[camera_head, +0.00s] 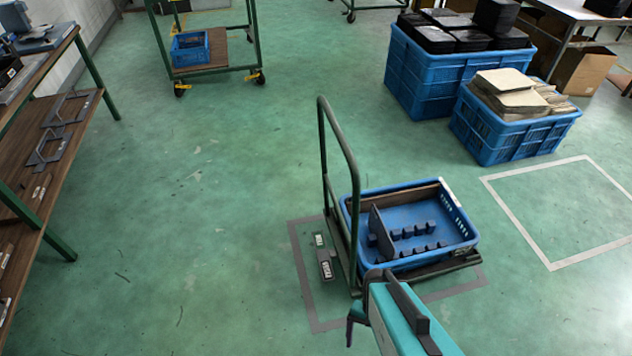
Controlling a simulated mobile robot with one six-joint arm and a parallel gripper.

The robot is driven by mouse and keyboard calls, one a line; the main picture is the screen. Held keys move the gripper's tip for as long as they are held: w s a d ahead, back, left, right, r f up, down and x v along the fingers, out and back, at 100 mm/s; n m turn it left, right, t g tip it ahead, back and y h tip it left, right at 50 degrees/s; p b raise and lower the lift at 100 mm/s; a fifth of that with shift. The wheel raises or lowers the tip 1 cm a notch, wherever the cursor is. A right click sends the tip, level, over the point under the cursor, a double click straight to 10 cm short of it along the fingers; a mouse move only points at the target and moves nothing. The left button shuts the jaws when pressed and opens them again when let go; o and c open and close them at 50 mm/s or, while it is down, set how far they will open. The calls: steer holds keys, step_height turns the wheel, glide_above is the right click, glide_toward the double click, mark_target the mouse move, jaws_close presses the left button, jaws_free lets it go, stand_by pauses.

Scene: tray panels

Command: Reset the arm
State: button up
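My teal and dark arm (395,320) shows at the bottom centre, just in front of the trolley's near corner. A dark part (356,316) hangs at its left end. I cannot make out the fingers clearly, nor whether they are open or shut. I see nothing held there. The blue tray (455,249) sits on a green-handled trolley (323,150) right of centre. A thin dark panel (381,232) stands in its left part, and several small dark slotted blocks sit on its floor.
Grey floor tape (304,283) frames the trolley; an empty taped square (552,262) lies to the right. Blue crates (480,138) with dark panels and cardboard stand behind. A shelf table (90,80) is at left, another trolley (257,48) at the back. The left-centre floor is clear.

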steer(key=shift+w+d+n, duration=0.1)
steer(key=shift+w+n, duration=0.05)
steer(key=shift+n, duration=1.15)
steer(key=shift+w+d+n, duration=0.1)
steer(key=shift+w+n, duration=0.05)
steer(key=shift+n, duration=1.15)
